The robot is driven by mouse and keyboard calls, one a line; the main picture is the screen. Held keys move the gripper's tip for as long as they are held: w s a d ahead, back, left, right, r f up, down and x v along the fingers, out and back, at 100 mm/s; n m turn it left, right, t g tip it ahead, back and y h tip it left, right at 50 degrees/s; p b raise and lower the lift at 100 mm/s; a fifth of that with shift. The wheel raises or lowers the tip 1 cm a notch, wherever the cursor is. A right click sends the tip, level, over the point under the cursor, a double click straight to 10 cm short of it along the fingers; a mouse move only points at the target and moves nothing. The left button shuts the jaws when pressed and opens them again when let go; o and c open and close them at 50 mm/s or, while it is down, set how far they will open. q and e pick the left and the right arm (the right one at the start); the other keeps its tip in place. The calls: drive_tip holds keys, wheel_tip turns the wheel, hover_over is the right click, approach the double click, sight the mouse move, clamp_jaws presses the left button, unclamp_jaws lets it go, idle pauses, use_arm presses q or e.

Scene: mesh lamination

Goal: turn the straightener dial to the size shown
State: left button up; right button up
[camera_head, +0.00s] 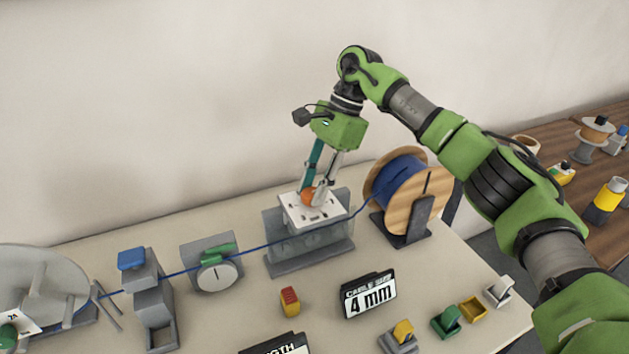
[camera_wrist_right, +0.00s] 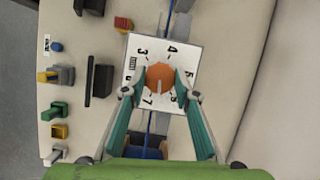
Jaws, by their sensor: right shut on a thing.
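The straightener (camera_head: 310,248) stands on the table with a white dial plate on its top and the blue cable running through it. In the right wrist view the white plate (camera_wrist_right: 137,99) carries black numbers around the round orange dial (camera_wrist_right: 160,77). A pale mark shows on the dial's lower half, but I cannot tell its exact setting. My right gripper (camera_head: 314,194) points down from above and is shut on the orange dial, one finger on each side. The size sign (camera_head: 368,294) reads "CABLE SIZE 4 mm". My left gripper is not in view.
A wooden reel of blue cable (camera_head: 405,208) stands close right of the straightener. A grey unit with a round white gauge (camera_head: 217,275) and a blue-topped post (camera_head: 154,311) are to the left. A small red block (camera_head: 290,301) and several coloured fixtures line the front.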

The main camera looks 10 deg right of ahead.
drive_tip(key=n+p, duration=0.1)
drive_tip(key=n, duration=0.1)
drive_tip(key=n+g+h+p, duration=0.1)
drive_tip(key=n, duration=0.2)
drive_tip(key=shift+w+a+r+g+p, duration=0.2)
drive_tip(key=shift+g+p, duration=0.1)
drive_tip(key=shift+p, duration=0.1)
drive_tip(key=shift+f+n+g+h+p, duration=0.15)
drive_tip(key=shift+n+g+h+p, duration=0.3)
drive_tip(key=shift+n, duration=0.65)
drive_tip(key=shift+d, duration=0.1)
drive_tip(key=o, duration=1.1)
drive_tip(key=shift+f, duration=0.1)
